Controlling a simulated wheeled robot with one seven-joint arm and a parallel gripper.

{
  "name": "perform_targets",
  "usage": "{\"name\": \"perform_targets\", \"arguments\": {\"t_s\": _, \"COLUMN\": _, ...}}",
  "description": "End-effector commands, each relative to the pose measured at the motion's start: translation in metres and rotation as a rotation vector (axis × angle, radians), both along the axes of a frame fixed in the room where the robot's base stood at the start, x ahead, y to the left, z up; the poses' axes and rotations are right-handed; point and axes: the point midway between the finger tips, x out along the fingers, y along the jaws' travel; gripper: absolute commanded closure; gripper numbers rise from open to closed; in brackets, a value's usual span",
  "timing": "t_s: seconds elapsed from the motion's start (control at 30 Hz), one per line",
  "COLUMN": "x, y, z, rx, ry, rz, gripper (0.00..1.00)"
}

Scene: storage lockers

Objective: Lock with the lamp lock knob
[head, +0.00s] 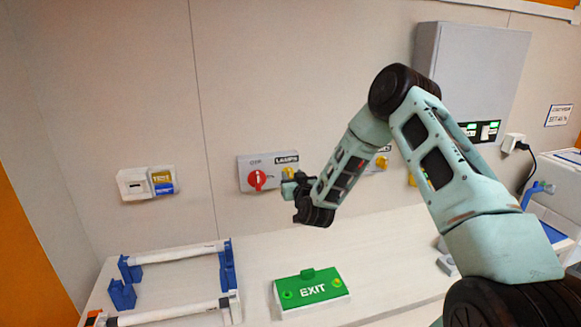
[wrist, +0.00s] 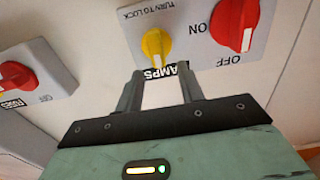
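The yellow lamp lock knob (wrist: 156,44) sits on the grey LAMPS panel (wrist: 188,52), by the words TURN TO LOCK. Its grip runs roughly up and down in the wrist view. In the head view the knob (head: 288,172) is partly hidden by my gripper (head: 292,188). In the wrist view my gripper (wrist: 160,80) is open and empty. Its two fingers are spread, with the tips just below the knob in the picture, over the LAMPS label. I see no contact with the knob. The red ON/OFF knob (wrist: 235,26) is on the same panel.
Another panel with a red knob (wrist: 16,78) is at the left of the wrist view. A white wall box (head: 147,184) is left of the LAMPS panel.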

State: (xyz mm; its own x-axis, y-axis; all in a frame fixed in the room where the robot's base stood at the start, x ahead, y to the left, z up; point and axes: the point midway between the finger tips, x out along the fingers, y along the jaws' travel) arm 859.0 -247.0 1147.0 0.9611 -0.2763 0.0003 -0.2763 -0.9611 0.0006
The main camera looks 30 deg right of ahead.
Motion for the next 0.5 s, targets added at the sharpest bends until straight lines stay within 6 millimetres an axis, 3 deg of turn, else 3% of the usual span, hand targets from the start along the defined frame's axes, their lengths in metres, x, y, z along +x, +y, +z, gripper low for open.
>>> {"name": "perform_targets", "arguments": {"t_s": 0.2, "x": 0.025, "y": -0.007, "z": 0.002, "rx": 0.002, "ry": -0.001, "rz": -0.001, "gripper": 0.62}}
{"name": "perform_targets", "arguments": {"t_s": 0.5, "x": 0.032, "y": -0.009, "z": 0.0, "rx": 0.001, "ry": 0.0, "rz": 0.0, "gripper": 0.62}}
